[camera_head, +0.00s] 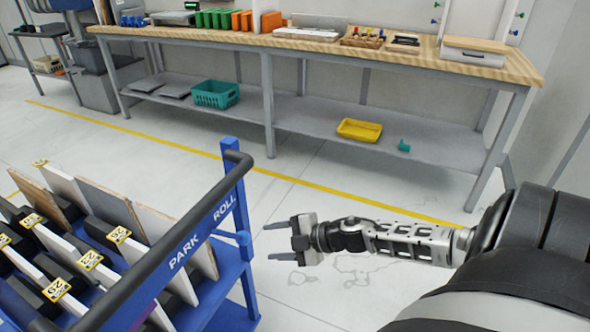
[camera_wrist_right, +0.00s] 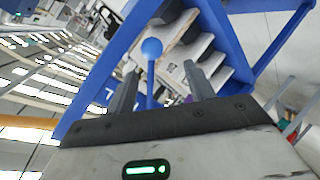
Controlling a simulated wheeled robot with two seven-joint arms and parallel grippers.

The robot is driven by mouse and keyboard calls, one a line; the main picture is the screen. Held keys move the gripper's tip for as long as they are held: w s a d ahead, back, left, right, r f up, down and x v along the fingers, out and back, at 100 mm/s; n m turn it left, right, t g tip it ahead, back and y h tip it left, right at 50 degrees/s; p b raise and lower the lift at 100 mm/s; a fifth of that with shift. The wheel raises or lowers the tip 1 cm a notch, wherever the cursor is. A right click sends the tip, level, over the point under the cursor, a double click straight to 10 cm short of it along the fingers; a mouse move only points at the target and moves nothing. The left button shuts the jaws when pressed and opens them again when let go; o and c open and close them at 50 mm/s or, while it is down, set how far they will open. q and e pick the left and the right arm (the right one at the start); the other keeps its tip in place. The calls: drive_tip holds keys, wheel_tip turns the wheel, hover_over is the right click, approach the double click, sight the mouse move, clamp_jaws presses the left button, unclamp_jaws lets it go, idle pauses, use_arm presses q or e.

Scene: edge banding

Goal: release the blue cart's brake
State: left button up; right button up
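The blue cart (camera_head: 228,265) stands at the lower left in the head view, loaded with boards. Its blue rail carries the words PARK and ROLL, below a dark push bar (camera_head: 165,240). A blue ball-ended lever (camera_wrist_right: 151,48) shows in the right wrist view; its ball seems to be the blue knob (camera_head: 243,238) beside the post in the head view. My right gripper (camera_head: 278,241) is open and empty, just right of the knob. In the wrist view the lever appears between the spread fingers (camera_wrist_right: 160,88), ahead of them and apparently untouched. My left gripper is out of view.
A long workbench (camera_head: 200,37) runs along the back, with a teal basket (camera_head: 215,94) and a yellow tray (camera_head: 359,130) on its lower shelf. A yellow floor line (camera_head: 180,148) runs before it. The floor around my right gripper is clear.

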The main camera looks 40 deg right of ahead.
drive_tip(key=shift+v, duration=2.65)
